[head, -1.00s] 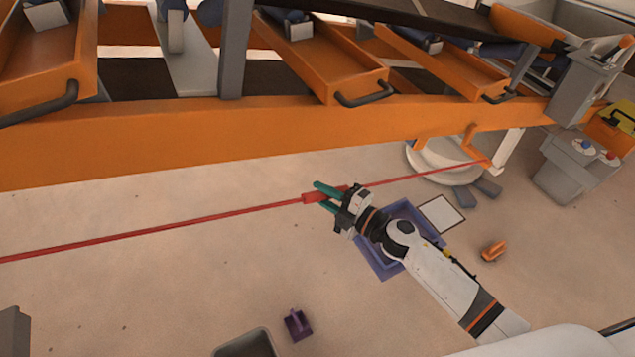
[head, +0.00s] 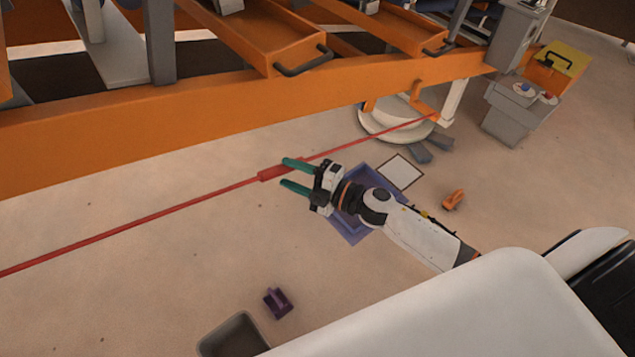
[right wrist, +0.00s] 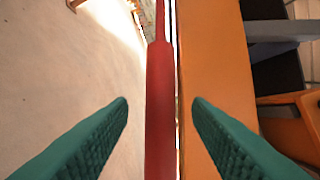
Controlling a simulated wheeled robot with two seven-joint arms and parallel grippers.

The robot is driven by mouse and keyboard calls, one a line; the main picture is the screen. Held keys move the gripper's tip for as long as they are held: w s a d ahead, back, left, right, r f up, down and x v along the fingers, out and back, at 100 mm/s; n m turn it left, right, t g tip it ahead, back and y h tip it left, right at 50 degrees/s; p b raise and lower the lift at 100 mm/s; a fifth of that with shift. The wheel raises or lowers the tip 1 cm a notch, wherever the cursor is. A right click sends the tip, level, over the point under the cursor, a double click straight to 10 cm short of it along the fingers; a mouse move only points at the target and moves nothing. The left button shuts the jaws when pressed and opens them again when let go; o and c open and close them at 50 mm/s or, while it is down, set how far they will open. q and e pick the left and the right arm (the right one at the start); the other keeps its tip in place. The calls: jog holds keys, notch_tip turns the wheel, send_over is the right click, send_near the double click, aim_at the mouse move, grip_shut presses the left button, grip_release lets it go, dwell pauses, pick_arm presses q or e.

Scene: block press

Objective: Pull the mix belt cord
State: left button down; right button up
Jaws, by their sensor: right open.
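The mix belt cord (head: 140,226) is a thin red line running along the orange machine frame, with a thicker red sleeve (head: 268,174) on it. My right gripper (head: 284,171) is open at the sleeve, its green fingers on either side of the cord's line. In the right wrist view the red sleeve (right wrist: 160,100) runs up between the two green fingers, with a gap to each finger, so it is not gripped. The fingers' depth relative to the sleeve is hard to judge. My left gripper is not in view.
The orange frame beam (head: 220,105) runs close behind the cord, with orange drawers (head: 270,35) above. On the floor lie a blue-purple tray (head: 350,233), a white panel (head: 399,172), an orange item (head: 453,199), a purple item (head: 278,303) and a grey bin (head: 235,338). A grey button box (head: 515,110) stands right.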

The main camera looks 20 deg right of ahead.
jog(key=b+v, duration=0.1)
jog(key=v, duration=0.7)
jog(key=shift+s, duration=0.2)
jog(key=shift+d, duration=0.15)
jog(key=d+f+m+h+p, duration=0.1)
jog(key=d+f+m+h, duration=0.25)
jog(key=f, duration=0.45)
jog(key=d+f+m+h+p, duration=0.1)
jog(key=d+f+m+h, duration=0.3)
jog(key=f, duration=0.4)
jog(key=s+d+f+m+g+h, duration=0.3)
jog(key=s+f+m, duration=0.4)
jog(key=f, duration=0.6)
jog(key=s+a+f+m+g+p, duration=0.1)
jog(key=s+a+f+g, duration=0.1)
jog(key=s+f, duration=0.3)
jog(key=s+a+f+m+g, duration=0.2)
jog(key=s+a+f+g, duration=0.1)
jog(key=s, duration=1.1)
jog(key=s+a+f+m+g+h+p, duration=0.1)
jog(key=s+a+f+m+g, duration=0.1)
jog(key=s+f+g, duration=0.2)
jog(key=s+f, duration=0.3)
jog(key=s, duration=0.3)
jog(key=shift+s+a+g+p, duration=0.2)
jog(key=shift+a+g+p, duration=0.1)
jog(key=shift+a+g, duration=0.1)
jog(key=shift+c, duration=1)
jog(key=shift+w, duration=0.15)
